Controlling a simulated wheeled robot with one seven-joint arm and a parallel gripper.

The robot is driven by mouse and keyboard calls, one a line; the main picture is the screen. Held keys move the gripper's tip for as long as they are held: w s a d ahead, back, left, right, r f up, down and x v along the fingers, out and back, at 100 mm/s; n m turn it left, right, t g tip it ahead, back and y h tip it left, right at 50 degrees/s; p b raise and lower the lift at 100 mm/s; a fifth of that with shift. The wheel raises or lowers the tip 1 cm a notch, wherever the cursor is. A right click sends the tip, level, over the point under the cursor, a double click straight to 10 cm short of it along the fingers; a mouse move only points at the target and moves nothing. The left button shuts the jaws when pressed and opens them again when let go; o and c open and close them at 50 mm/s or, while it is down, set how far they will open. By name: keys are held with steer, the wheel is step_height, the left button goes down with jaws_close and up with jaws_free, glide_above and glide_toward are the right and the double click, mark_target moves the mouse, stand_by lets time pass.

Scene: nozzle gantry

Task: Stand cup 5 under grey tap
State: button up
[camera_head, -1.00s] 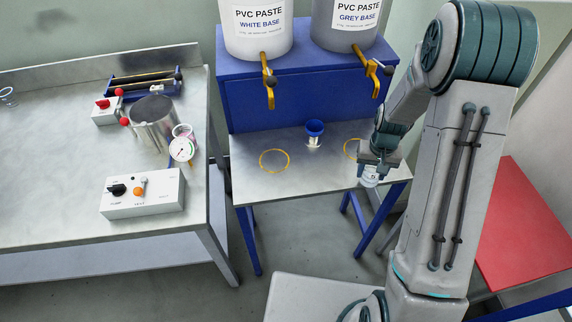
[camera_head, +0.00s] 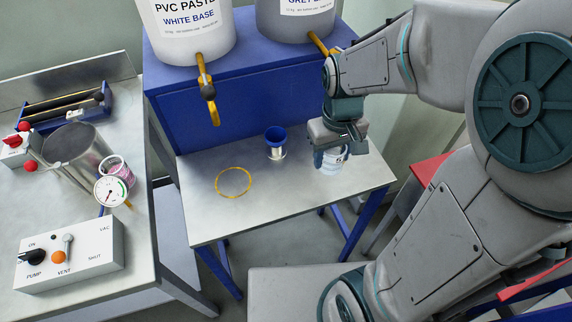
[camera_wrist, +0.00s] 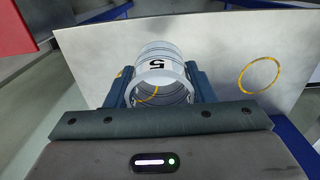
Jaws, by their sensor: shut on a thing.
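Cup 5 (camera_head: 332,162) is a pale, see-through cup marked "5"; it also shows in the wrist view (camera_wrist: 160,72). My gripper (camera_head: 338,146) is shut on it, with one finger on each side in the wrist view (camera_wrist: 158,92). The cup is over the right part of the small steel table (camera_head: 200,225); I cannot tell whether it touches. The grey tap (camera_head: 318,42) is partly hidden behind my arm, on the grey base bucket (camera_head: 290,25). In the wrist view, a yellow arc (camera_wrist: 148,91) shows through the cup.
A yellow ring (camera_head: 233,194) lies empty below the white base tap (camera_head: 207,90). A bench (camera_head: 160,225) with a pump box (camera_head: 75,258) is at left. A red surface (camera_head: 428,168) is at right.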

steer(key=w+a+f, duration=0.2)
steer(key=a, duration=0.1)
steer(key=w+a+f, duration=0.2)
steer(key=a, duration=0.1)
steer(key=w+a+f, duration=0.1)
steer(key=a+f, duration=0.1)
steer(key=a, duration=0.1)
steer(key=shift+w+a+f, duration=0.3)
steer(key=shift+w+f, duration=0.1)
steer(key=shift+a+f, duration=0.1)
steer(key=shift+f, duration=1.95)
steer(key=shift+f, duration=0.2)
steer(key=o, duration=1)
steer(key=shift+c, duration=0.2)
steer(key=shift+r, duration=0.15)
